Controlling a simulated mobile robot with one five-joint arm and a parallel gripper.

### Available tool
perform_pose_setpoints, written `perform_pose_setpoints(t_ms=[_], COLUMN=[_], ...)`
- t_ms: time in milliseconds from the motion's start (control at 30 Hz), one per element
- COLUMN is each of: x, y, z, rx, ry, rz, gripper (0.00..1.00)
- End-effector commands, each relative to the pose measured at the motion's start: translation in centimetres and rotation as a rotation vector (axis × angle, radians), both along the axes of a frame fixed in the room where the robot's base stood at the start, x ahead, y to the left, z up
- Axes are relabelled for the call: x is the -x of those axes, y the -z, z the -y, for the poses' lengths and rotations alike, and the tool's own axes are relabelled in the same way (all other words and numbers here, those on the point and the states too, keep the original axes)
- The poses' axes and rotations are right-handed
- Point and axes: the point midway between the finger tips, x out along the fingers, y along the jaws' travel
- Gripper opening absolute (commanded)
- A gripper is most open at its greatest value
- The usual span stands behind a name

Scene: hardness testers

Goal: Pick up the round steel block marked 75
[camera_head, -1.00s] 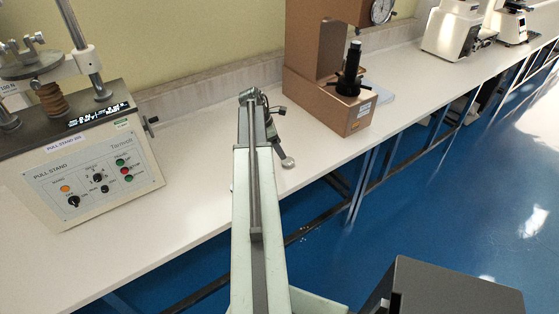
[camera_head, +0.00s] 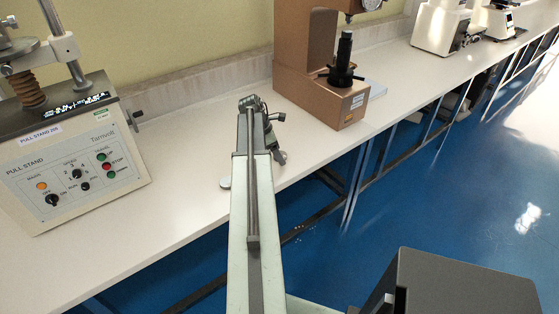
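A small, flat, pale grey round piece (camera_head: 225,183) lies on the bench just left of my arm, partly hidden behind it. It may be a steel block, but no number can be read on it. My gripper (camera_head: 279,152) is at the far end of my arm, over the bench near its front edge, to the right of that piece. It is small and dark here, seen mostly from behind, and its fingers cannot be made out. I see nothing held in it. No marking 75 is readable anywhere.
A pull stand (camera_head: 75,165) stands at the left of the white bench (camera_head: 130,245). A brown tester (camera_head: 318,95) with a black spindle stands beyond my gripper. Paler machines (camera_head: 440,28) stand farther right. The bench between pull stand and brown tester is mostly clear.

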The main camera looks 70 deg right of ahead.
Motion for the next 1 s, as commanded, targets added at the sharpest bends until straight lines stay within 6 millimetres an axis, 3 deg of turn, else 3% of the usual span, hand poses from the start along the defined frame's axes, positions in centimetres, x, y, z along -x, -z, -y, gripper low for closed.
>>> perform_pose_setpoints(t_ms=[33, 300, 633, 967, 1000], x=[0.0, -0.1, -0.1, -0.2, 0.2], y=[-0.1, -0.1, -0.5, -4.4, -4.1], z=[0.0, 0.0, 0.0, -0.1, -0.9], rx=[0.0, 0.0, 0.001, 0.001, 0.0], ry=[0.0, -0.001, -0.002, -0.002, -0.002], rz=[0.0, 0.0, -0.001, -0.001, 0.0], gripper=[0.73, 0.0, 0.0, 0.0, 0.0])
